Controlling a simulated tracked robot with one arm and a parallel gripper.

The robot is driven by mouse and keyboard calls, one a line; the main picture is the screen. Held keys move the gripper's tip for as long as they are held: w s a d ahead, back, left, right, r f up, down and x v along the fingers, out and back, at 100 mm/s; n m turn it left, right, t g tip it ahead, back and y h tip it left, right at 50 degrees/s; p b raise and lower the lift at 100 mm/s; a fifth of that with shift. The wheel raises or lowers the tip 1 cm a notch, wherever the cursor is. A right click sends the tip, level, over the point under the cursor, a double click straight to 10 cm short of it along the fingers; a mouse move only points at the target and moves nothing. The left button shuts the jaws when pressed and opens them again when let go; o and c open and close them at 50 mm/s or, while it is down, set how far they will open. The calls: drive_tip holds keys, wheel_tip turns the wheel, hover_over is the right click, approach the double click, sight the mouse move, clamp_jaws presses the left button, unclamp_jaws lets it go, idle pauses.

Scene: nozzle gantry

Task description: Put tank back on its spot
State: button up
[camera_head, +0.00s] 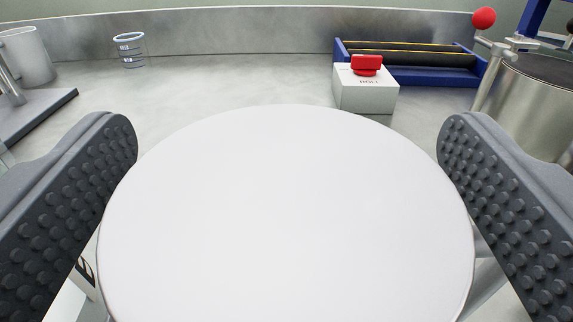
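A large round white top, which I take to be the tank (287,210), fills the lower middle of the view. My gripper (288,145) has one dark studded finger pad on each side of it, and both pads lie close against its rim. The gripper appears shut on the tank, though the contact below the rim is hidden. The tank's top looks level. Its underside and what is beneath it are hidden, and I cannot make out its spot.
A white box with a red button (366,65) stands beyond the tank, before a blue-framed roller unit (410,62). A clear beaker (130,49) stands back left. A metal drum (530,100) and red-knobbed lever (484,18) are at right. Grey counter between is clear.

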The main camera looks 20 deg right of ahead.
drive_tip(key=p+v, duration=0.2)
drive_tip(key=v, duration=1)
drive_tip(key=shift+r, duration=0.1)
